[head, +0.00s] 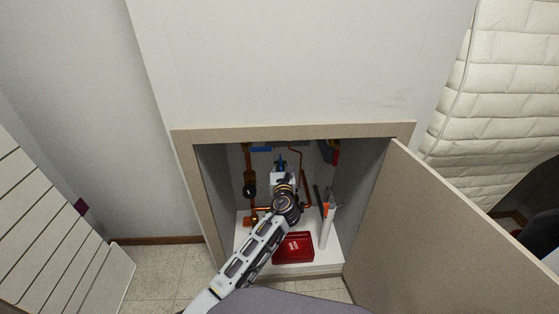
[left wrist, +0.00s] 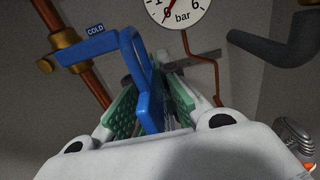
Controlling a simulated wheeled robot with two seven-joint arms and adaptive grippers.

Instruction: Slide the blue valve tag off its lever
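In the left wrist view, the blue valve tag (left wrist: 152,108) is a flat, open loop. It hangs around the blue lever (left wrist: 80,53), whose far end meets a brass fitting on a copper pipe. My left gripper (left wrist: 150,88) has green-padded fingers on both sides of the tag's lower part, which fills the space between them; it looks shut on it. In the head view, my left gripper (head: 280,165) is inside the wall cupboard, below and right of the blue lever (head: 261,149). The tag is small there and partly hidden. My right gripper is not in view.
A red tray (head: 293,261) is on the cupboard floor beside an orange-and-white tool (head: 326,225). The open door (head: 450,230) stands at the right.

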